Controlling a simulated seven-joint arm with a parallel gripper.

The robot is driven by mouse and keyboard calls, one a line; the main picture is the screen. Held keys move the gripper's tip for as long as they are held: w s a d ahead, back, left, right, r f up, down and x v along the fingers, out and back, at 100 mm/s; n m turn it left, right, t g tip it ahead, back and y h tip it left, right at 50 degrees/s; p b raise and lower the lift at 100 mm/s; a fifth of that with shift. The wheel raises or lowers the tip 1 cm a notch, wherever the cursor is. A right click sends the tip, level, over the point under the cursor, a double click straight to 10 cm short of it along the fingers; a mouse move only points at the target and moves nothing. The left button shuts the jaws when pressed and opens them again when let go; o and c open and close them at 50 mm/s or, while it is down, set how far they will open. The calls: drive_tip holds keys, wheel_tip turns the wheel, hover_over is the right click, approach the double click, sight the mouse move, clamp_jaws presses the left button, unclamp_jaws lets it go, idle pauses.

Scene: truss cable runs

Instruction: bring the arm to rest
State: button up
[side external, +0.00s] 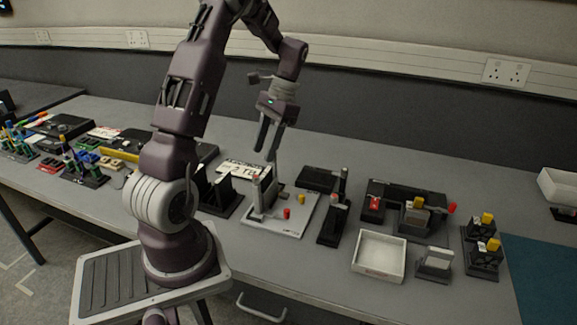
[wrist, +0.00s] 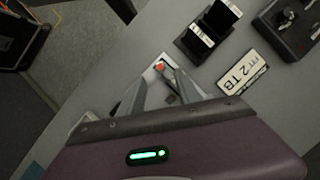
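My gripper (side external: 267,153) hangs in the air above the grey bench, fingers pointing down, over the area of a light grey base plate (side external: 292,222). In the wrist view its two fingers (wrist: 162,78) stand apart, with no object seen held between them. A red peg (wrist: 159,66) on the plate shows beyond the fingertips. The upright post on the plate is partly behind my arm's line of sight, and the plate is mostly hidden by the fingers in the wrist view.
A white tray (side external: 362,268) sits near the bench's front edge. Black stands with yellow-topped parts (side external: 487,219) stand at the right. A label plate (side external: 243,170) lies behind the base plate. Coloured tools and holders crowd the left. A blue mat (side external: 545,275) covers the right end.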

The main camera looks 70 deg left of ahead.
drive_tip(key=d+r+m+t+y, duration=0.15)
drive_tip(key=d+r+t, duration=0.25)
drive_tip(key=d+r, duration=0.8)
drive_tip(key=s+d+t, duration=0.3)
drive_tip(key=s+d, duration=0.2)
drive_tip(key=d, duration=0.2)
drive_tip(key=s+d+r+t, duration=0.1)
drive_tip(key=s+d+t, duration=0.2)
drive_tip(key=s+d, duration=0.2)
drive_tip(key=d, duration=0.3)
drive_tip(key=shift+s+d+m+h, duration=0.15)
drive_tip(key=shift+m+h, duration=0.2)
